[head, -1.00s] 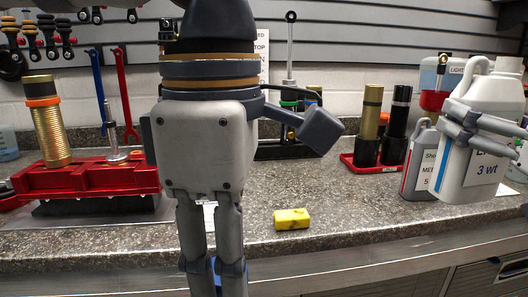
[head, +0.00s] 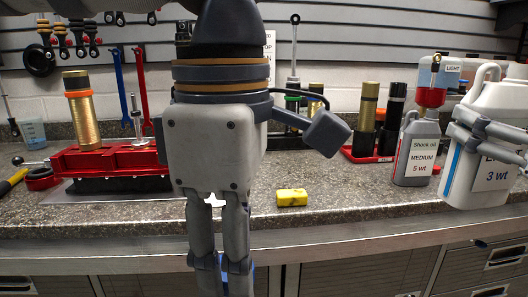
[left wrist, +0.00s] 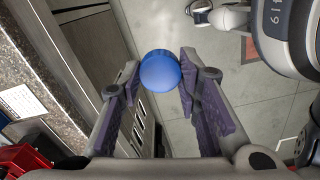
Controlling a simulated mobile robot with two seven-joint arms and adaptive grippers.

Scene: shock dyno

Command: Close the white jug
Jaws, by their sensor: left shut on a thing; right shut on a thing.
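The white jug (head: 462,178), labelled 3 wt with a blue stripe, is at the right of the head view. My right gripper (head: 482,135) is shut on it, with its fingers across the jug's upper body. The jug is upright or nearly so, in front of the counter's right end. My left gripper (head: 222,262) points down in the middle of the head view, in front of the counter edge. It is shut on a round blue cap (left wrist: 160,71), held between the fingertips in the left wrist view. The cap is away from the jug.
A grey Shock oil bottle (head: 420,152) stands on the counter left of the jug. A red fixture (head: 110,158) is at the left, and a red tray (head: 360,157) holds dark cylinders. Drawers lie below the counter.

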